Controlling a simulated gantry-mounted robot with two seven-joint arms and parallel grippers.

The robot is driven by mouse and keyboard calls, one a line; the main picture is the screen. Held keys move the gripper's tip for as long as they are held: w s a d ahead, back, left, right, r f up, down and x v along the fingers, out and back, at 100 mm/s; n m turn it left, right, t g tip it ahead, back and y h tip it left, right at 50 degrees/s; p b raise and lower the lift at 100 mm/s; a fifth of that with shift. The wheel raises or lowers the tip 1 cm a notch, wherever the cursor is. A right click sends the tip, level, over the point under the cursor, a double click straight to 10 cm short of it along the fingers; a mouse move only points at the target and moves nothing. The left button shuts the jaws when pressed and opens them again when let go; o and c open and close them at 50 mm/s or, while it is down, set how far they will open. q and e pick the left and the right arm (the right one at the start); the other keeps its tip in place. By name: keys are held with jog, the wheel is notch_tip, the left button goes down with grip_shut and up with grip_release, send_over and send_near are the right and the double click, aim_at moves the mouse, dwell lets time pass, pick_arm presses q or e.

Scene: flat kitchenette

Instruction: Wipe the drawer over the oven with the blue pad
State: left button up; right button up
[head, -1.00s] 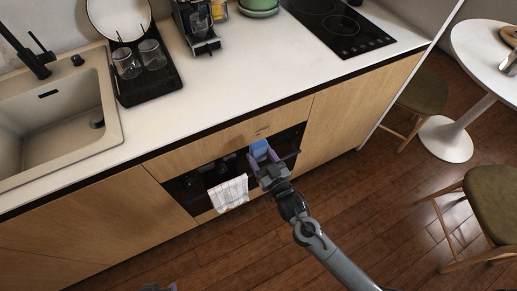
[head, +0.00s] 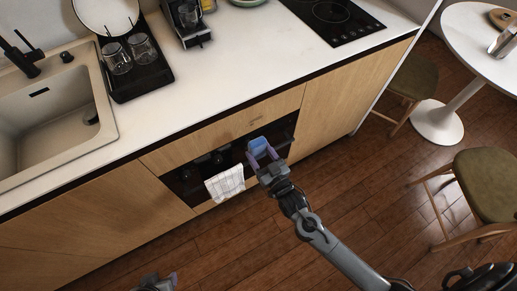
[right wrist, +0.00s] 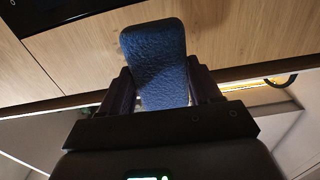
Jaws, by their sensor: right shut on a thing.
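The blue pad (head: 259,145) is held between the fingers of my right gripper (head: 263,154). In the right wrist view the pad (right wrist: 158,62) stands out beyond both fingers, with wood panel behind it. The drawer over the oven (head: 215,132) is a shut, long wooden front under the counter, with a small dark mark (head: 256,121). In the head view the pad appears just below the drawer, in front of the dark oven (head: 185,186). I cannot tell whether it touches anything. My left gripper (head: 160,282) shows only partly at the bottom edge, away from the cabinets.
A striped towel (head: 225,183) hangs at the oven front. The white counter (head: 220,80) carries a black tray with glasses (head: 130,55) and a coffee machine (head: 187,20). Stools (head: 485,185) and a round table (head: 470,40) stand right. The floor before the oven is open.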

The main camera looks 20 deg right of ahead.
aim_at(243, 126)
jog(key=shift+w, duration=0.2)
dwell(0.4)
jog(key=shift+w+a+b, duration=0.15)
jog(key=shift+w+b, duration=0.15)
jog(key=shift+w, duration=1.4)
jog(key=shift+w+a+b, duration=0.1)
jog(key=shift+w+b, duration=0.2)
jog(key=shift+w, duration=1.35)
jog(key=shift+w, duration=0.1)
jog(key=shift+w+a+b, duration=0.15)
jog(key=shift+w+b, duration=0.15)
jog(key=shift+w, duration=0.65)
